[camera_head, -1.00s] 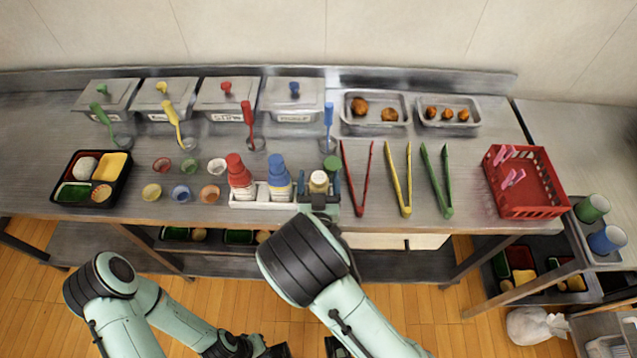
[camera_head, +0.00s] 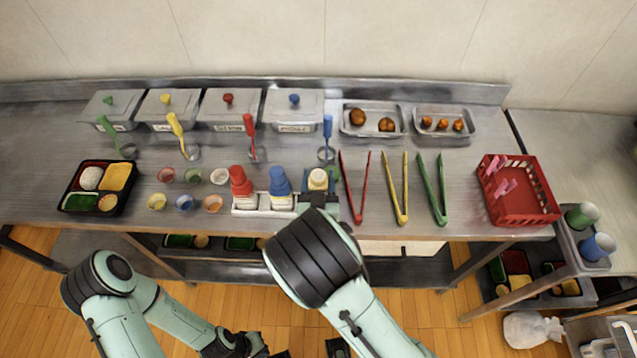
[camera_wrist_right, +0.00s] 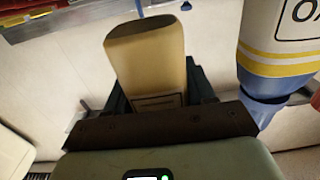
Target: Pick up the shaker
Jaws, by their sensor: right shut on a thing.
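The shaker (camera_head: 318,180), with a cream top, is at the right end of the white bottle holder. My right gripper (camera_head: 318,199) is shut on it, with the wrist and arm hiding its lower part.
A red-capped bottle (camera_head: 240,181) and a blue-capped bottle (camera_head: 280,182) stand left of the shaker in the white holder (camera_head: 247,209). Red tongs (camera_head: 352,185) lie close on the right. Small cups and a bento tray (camera_head: 78,203) are further left; a red basket (camera_head: 520,211) is far right.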

